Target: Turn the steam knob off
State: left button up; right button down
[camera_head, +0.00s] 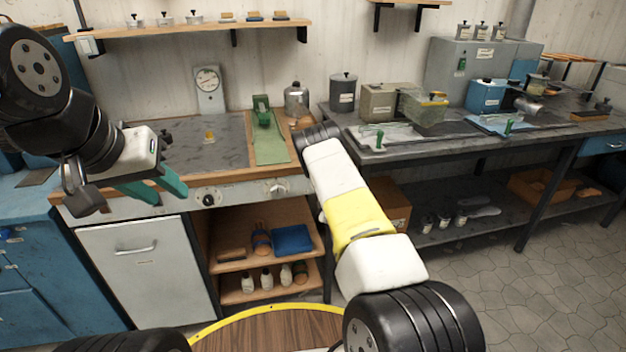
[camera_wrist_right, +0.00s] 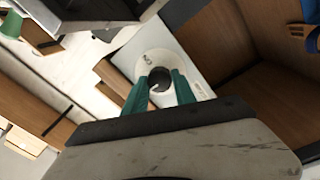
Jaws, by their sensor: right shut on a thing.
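A dark knob (camera_wrist_right: 159,85) on a round pale dial shows in the right wrist view, on a light panel. The green fingers of my right gripper (camera_wrist_right: 163,86) are closed on this knob from both sides. In the head view a knob (camera_head: 279,188) sits at the right of the bench's front panel, and a dark knob (camera_head: 208,200) sits further left. My right fingers do not show in the head view. My left gripper (camera_head: 158,188) is open and empty, with its green fingers apart in front of the bench's left part.
The bench (camera_head: 200,155) carries a green strip (camera_head: 270,146), a kettle-like pot (camera_head: 296,98) and a gauge (camera_head: 208,82) behind. Open shelves (camera_head: 235,255) and a grey cabinet door (camera_head: 150,270) lie below. A long table (camera_head: 465,148) stands to the right. Floor is free at lower right.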

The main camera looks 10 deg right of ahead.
dwell(0.4)
jog(key=c, duration=1)
grip_release()
jog(key=s, duration=0.8)
jog(key=shift+d+f, duration=0.1)
jog(key=shift+f, duration=0.1)
jog(key=shift+w, duration=0.1)
